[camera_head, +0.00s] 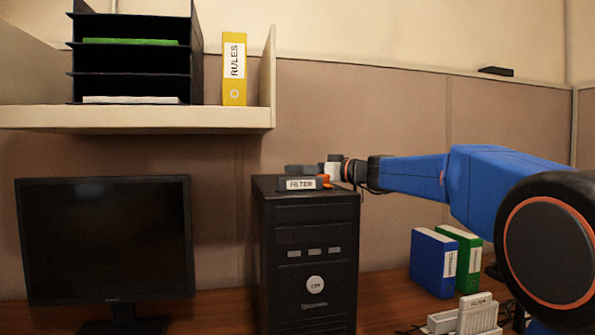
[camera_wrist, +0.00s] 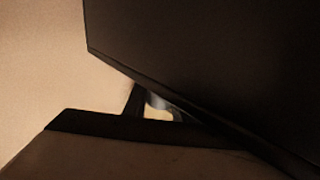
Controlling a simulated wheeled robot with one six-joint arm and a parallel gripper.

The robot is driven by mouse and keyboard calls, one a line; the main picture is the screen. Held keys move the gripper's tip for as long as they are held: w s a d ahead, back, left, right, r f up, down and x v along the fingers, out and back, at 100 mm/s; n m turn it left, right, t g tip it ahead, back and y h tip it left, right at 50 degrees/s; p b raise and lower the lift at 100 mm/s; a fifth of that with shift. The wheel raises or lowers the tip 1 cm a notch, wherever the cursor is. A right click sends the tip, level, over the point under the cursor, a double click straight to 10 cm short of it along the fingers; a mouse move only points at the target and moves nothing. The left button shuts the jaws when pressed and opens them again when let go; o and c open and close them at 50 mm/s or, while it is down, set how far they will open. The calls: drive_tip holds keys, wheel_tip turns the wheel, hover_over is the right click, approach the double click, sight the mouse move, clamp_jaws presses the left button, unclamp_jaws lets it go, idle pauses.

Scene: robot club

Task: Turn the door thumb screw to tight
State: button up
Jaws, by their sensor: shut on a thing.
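A black computer tower (camera_head: 308,225) stands upright on the desk. A dark piece labelled FILTER (camera_head: 300,184) sits along its top front edge, and I take it for the door. A small orange part (camera_head: 325,179) shows at its right end and is probably the thumb screw. My gripper (camera_head: 321,171) reaches in from the right, just above the tower's top, and is shut at this orange part. The fingertips and their exact contact are too small to make out. The wrist view is dark, and neither the screw nor the fingers can be made out in it.
A black monitor (camera_head: 108,240) stands left of the tower. Blue (camera_head: 434,262) and green (camera_head: 468,255) binders and a white filter block (camera_head: 479,314) are on the desk to the right. A shelf (camera_head: 140,117) with a yellow RULES binder (camera_head: 234,70) hangs above.

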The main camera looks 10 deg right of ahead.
drive_tip(key=shift+w+d+m+t+h, duration=0.1)
drive_tip(key=shift+d+m+t+h, duration=0.05)
drive_tip(key=shift+m+t+h, duration=0.5)
drive_tip(key=shift+w+d+m+t+h, duration=0.1)
drive_tip(key=shift+m+t+h, duration=0.3)
drive_tip(key=shift+h, duration=0.35)
drive_tip(key=o, duration=1)
drive_tip(key=shift+o, duration=0.2)
drive_tip(key=shift+d, duration=0.1)
drive_tip(key=v, duration=1.7)
drive_tip(key=shift+s, duration=0.2)
